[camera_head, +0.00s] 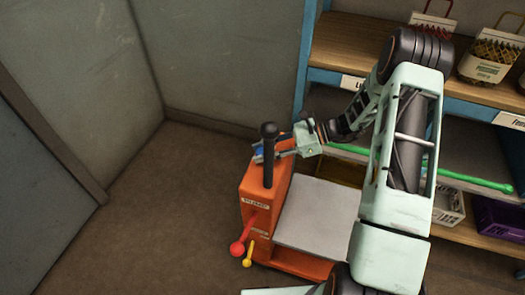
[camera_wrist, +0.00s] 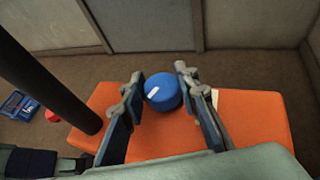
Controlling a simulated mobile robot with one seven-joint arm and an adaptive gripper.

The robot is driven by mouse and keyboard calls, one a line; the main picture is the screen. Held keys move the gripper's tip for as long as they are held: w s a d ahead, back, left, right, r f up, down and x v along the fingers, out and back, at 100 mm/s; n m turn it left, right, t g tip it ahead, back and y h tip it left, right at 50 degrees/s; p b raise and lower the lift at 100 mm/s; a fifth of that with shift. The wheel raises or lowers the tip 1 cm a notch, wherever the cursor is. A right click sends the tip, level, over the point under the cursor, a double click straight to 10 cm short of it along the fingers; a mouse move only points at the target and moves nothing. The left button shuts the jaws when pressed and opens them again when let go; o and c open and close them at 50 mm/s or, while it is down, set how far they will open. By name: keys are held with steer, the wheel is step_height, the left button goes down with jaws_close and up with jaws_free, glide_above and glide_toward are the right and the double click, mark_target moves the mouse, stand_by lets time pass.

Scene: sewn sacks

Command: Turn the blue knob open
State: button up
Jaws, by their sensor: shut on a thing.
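The blue knob (camera_wrist: 163,92) is round with a white mark on its face. It sits on top of an orange machine (camera_wrist: 235,105), which is also in the head view (camera_head: 257,200). My gripper (camera_wrist: 159,82) has one finger on each side of the knob and is shut on it. In the head view my gripper (camera_head: 284,147) reaches over the top of the machine from the right, just behind the black post. The knob cannot be clearly told from the gripper's blue parts there.
A black post (camera_head: 269,155) rises from the machine close to my gripper. A red-balled lever (camera_head: 237,248) and a yellow one (camera_head: 247,262) stick out in front. A shelf unit (camera_head: 350,45) with sacks and crates stands right. Open floor lies left.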

steer(key=shift+f+n+g+b, duration=0.1)
steer(key=shift+n+g+b, duration=0.25)
steer(key=shift+n+g, duration=0.15)
steer(key=shift+g, duration=0.4)
steer(key=o, duration=1.2)
steer(key=v, duration=1.2)
